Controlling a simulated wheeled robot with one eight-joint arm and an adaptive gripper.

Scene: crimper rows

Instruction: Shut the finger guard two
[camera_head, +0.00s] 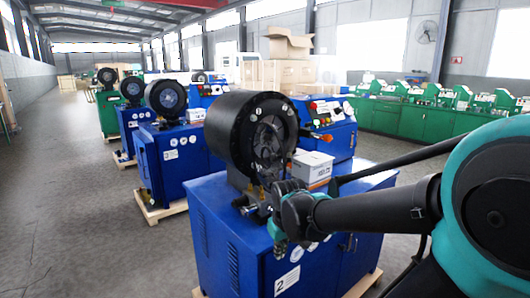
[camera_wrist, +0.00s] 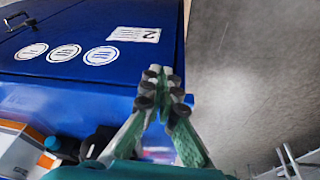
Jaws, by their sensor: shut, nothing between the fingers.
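The near crimper is a blue cabinet (camera_head: 235,235) with a "2" label (camera_head: 287,280) on its front; the label also shows in the wrist view (camera_wrist: 133,34). A thick black ring head (camera_head: 222,125) stands on top, its round opening facing right and front. I cannot clearly make out a separate finger guard on it; my wrist may hide part of the area below the opening. My gripper (camera_head: 279,238) is low in front of the head, over the cabinet's front edge. In the wrist view its fingertips (camera_wrist: 163,88) meet, empty, before the blue panel.
A white box (camera_head: 313,167) sits on the cabinet beside the head. A control panel (camera_head: 324,112) with buttons stands behind. More blue crimpers (camera_head: 165,100) line up to the far left. Grey floor (camera_head: 70,200) is open at the left.

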